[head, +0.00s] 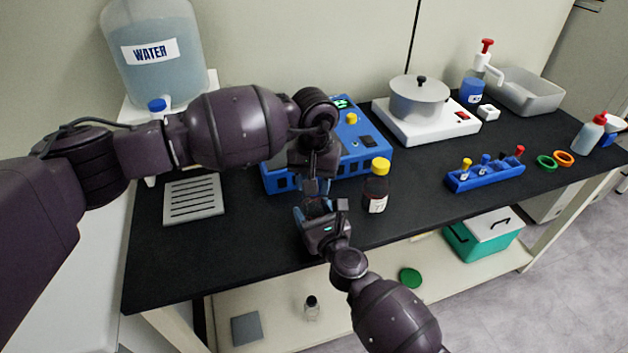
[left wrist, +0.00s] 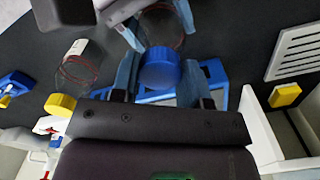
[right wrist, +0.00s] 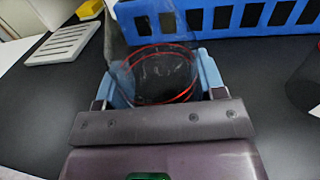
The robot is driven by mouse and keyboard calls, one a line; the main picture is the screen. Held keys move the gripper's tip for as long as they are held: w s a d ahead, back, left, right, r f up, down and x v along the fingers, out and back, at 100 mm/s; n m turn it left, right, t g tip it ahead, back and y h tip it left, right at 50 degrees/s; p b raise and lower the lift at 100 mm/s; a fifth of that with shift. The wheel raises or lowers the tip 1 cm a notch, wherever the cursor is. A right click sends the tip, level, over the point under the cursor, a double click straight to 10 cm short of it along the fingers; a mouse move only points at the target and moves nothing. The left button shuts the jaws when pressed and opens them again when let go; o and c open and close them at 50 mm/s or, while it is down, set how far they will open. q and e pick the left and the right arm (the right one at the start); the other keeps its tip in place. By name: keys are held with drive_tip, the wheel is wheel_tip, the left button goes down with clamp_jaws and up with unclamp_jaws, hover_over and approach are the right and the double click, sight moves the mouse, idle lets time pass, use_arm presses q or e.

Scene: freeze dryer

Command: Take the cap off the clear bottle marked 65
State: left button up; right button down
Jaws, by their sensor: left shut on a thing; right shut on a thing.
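A clear bottle with red rings (right wrist: 165,78) stands between the fingers of my right gripper (right wrist: 160,88), which is shut on it. Its label number is not visible. A blue cap (left wrist: 158,68) sits between the fingers of my left gripper (left wrist: 158,82), shut on it. In the left wrist view the cap lines up with the bottle body (left wrist: 163,30); whether it is still seated on the neck cannot be told. In the head view my left gripper (head: 318,187) is directly above my right gripper (head: 320,208); together they mostly hide the bottle.
A yellow-capped bottle (head: 376,188) stands close to the right of the grippers. The blue device (head: 365,155) is just behind them. A grey slotted plate (head: 193,200) lies left. A hot plate (head: 440,127) with a pot and a blue rack (head: 485,176) are farther right.

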use_arm(q)
drive_tip(key=n, duration=1.2)
drive_tip(key=shift+n, duration=0.3)
drive_tip(key=n, duration=3.3)
drive_tip(key=shift+r, duration=0.1)
drive_tip(key=n, duration=1.4)
